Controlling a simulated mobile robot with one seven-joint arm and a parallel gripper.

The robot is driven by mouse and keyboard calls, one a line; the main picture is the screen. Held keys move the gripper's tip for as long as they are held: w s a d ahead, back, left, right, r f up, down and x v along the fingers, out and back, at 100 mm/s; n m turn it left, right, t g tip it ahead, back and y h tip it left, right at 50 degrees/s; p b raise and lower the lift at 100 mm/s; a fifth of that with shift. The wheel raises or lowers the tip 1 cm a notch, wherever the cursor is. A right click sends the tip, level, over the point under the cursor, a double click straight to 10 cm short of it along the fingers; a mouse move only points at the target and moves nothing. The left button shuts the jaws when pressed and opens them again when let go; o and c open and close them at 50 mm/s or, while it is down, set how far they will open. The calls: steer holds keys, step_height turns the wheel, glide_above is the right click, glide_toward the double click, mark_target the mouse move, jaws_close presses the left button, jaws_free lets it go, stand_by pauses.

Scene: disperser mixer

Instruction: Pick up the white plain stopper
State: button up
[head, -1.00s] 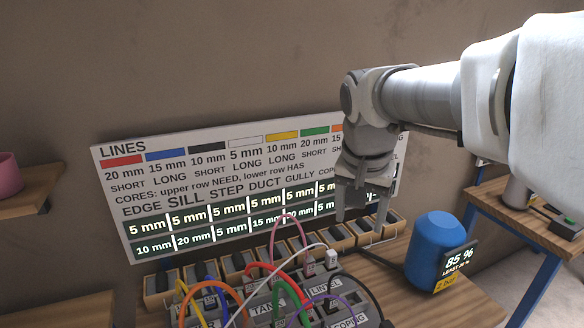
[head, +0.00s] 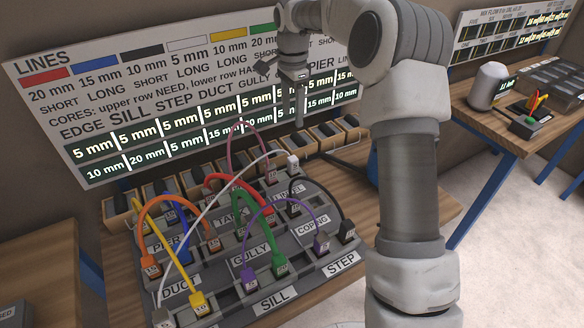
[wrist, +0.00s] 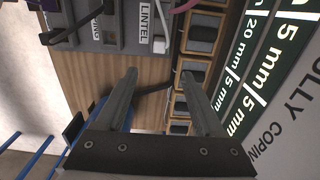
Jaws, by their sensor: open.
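I cannot make out a separate white plain stopper. A white plug (head: 293,161) stands at the far right corner of the grey socket panel (head: 236,308), by the LINTEL label, with a white cable running from it; it also shows in the wrist view (wrist: 160,45). My gripper (head: 299,118) hangs fingers down over the back of the bench, above the row of wooden bins (head: 327,142). In the wrist view, my gripper (wrist: 158,75) is open, with nothing between its fingers. The bins hold dark pieces; their contents are partly hidden.
Coloured cables arch over the panel. The LINES board (head: 120,100) stands behind the bins, close to my gripper. A blue container (head: 372,165) is mostly hidden behind my arm. A second bench (head: 500,130) with a white-topped device (head: 488,86) is at right.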

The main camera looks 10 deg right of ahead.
mark_target(293, 158)
step_height(293, 158, down, 17)
steer(key=shift+f, duration=0.1)
stand_by(0.5)
steer(key=shift+c, duration=0.2)
jaws_close()
